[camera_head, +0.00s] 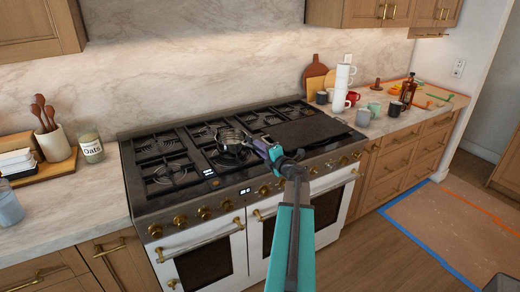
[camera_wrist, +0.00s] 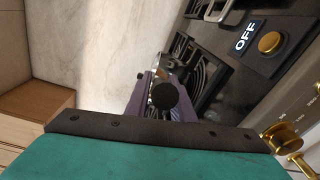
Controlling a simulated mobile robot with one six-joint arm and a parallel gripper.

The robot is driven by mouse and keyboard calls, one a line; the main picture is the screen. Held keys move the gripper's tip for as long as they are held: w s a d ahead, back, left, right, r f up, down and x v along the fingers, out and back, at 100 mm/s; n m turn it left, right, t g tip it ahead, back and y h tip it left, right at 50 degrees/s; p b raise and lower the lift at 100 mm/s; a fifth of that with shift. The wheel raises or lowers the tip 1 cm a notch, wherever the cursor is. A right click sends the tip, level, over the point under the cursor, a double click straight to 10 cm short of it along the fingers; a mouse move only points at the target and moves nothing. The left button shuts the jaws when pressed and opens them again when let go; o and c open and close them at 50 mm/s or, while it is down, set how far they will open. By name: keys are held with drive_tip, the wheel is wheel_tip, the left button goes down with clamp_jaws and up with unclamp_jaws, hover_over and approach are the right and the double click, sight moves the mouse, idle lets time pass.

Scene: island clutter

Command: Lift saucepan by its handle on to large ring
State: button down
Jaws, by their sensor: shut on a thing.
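In the wrist view, purple fingers (camera_wrist: 178,108) close around a dark round end that looks like the handle's (camera_wrist: 163,95). A dark burner (camera_head: 230,156) shows just below the pan. I cannot tell whether the pan touches the grates or hangs slightly above them. Which burner is the large ring is not clear.
The range (camera_head: 190,205) has left burners (camera_head: 168,172) clear and a flat dark griddle (camera_head: 305,130) at right. Mugs (camera_head: 363,117), stacked white cups (camera_head: 342,88) and a bottle (camera_head: 408,90) stand right. An oats jar (camera_head: 91,148) and utensil crock (camera_head: 54,143) stand left. Brass knobs (camera_head: 204,212) line the front.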

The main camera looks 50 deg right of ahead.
drive_tip(key=c, duration=1.5)
unclamp_jaws()
drive_tip(key=shift+o, duration=0.2)
drive_tip(key=shift+f, duration=0.15)
drive_tip(key=shift+s, duration=0.15)
drive_tip(key=b+v, duration=0.3)
drive_tip(key=v, duration=1)
drive_tip(key=shift+s+a, duration=0.15)
drive_tip(key=shift+s, duration=0.1)
